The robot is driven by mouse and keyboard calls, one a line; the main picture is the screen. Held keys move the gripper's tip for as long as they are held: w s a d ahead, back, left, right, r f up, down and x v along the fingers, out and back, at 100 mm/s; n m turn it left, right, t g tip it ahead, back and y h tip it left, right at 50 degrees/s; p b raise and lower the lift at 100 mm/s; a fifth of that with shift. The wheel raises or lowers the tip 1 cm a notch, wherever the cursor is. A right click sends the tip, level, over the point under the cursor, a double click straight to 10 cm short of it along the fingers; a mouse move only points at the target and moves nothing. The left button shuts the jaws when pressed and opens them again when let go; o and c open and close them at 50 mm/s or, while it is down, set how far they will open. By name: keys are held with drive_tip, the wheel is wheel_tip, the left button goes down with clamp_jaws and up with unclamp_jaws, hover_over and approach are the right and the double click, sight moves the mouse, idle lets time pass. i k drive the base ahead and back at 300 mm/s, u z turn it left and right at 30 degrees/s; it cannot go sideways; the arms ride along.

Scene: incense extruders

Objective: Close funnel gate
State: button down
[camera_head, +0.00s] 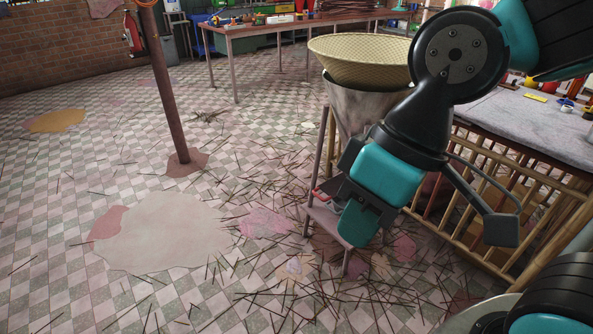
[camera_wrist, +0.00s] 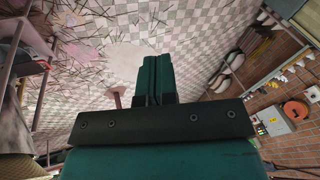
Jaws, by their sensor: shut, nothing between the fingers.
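The funnel (camera_head: 352,105) is a grey metal cone on a brownish-pink stand (camera_head: 322,150), with a woven basket (camera_head: 350,58) at its top. A small red part (camera_head: 322,196) shows low on the stand, beside my gripper; I cannot tell whether it is the gate's handle. My gripper (camera_head: 358,224) points down in front of the stand, its teal fingers together and empty. The fingers also show together in the wrist view (camera_wrist: 155,75), with the stand (camera_wrist: 28,62) at the left edge, apart from them. My arm and gripper hide the funnel's lower end and the gate's position.
A bamboo-railed table (camera_head: 530,125) stands close on the right. A rusty post (camera_head: 168,85) rises at the left, and a long table (camera_head: 290,27) stands at the back.

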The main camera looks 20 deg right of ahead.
sight(331, 187)
drive_tip(key=i, duration=1.45)
